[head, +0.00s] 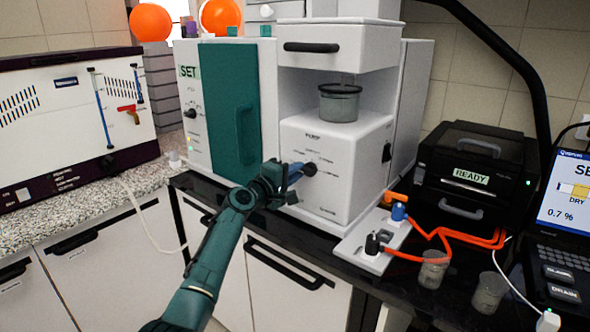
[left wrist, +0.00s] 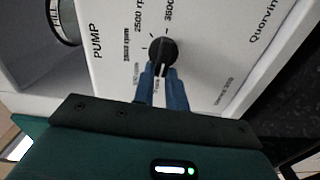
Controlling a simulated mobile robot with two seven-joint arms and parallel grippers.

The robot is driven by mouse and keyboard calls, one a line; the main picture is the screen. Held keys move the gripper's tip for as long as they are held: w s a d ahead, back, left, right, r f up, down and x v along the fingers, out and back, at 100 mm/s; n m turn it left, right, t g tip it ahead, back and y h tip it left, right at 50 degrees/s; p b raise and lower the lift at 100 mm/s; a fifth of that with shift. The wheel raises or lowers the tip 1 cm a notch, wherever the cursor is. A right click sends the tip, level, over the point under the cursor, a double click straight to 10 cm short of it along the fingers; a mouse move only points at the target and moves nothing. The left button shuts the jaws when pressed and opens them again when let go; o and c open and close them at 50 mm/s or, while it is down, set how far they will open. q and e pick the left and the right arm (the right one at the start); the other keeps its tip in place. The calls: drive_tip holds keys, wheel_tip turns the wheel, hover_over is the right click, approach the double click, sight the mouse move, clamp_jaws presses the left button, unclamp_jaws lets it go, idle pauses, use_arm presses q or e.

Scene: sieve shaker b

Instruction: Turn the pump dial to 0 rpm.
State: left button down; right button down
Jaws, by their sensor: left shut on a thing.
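The pump dial (head: 310,169) is a black round knob on the white front of the pump unit (head: 345,190). It also shows in the left wrist view (left wrist: 165,48), with printed rpm labels around it, among them 2500 and 3500 rpm. My left gripper (head: 299,171) reaches the dial from the left. Its two blue fingers, close up in the left wrist view (left wrist: 162,72), are shut on the dial's near part. A white mark shows between the fingertips, and a small label behind them is partly hidden and too small to read surely. My right gripper is not in view.
A teal door (head: 228,110) is left of the pump. A grey lidded pot (head: 339,103) stands in the recess above. A white plate with knobs (head: 352,247), orange cables, two grey beakers (head: 433,270), a black printer-like box (head: 470,180) and a laptop (head: 565,215) are to the right.

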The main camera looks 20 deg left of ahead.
use_arm(q)
drive_tip(key=shift+f+n, duration=0.15)
drive_tip(key=shift+n, duration=0.35)
drive_tip(key=c, duration=1.4)
unclamp_jaws()
drive_tip(key=shift+c, duration=0.2)
drive_tip(key=shift+s, duration=0.15)
drive_tip(key=v, duration=1.3)
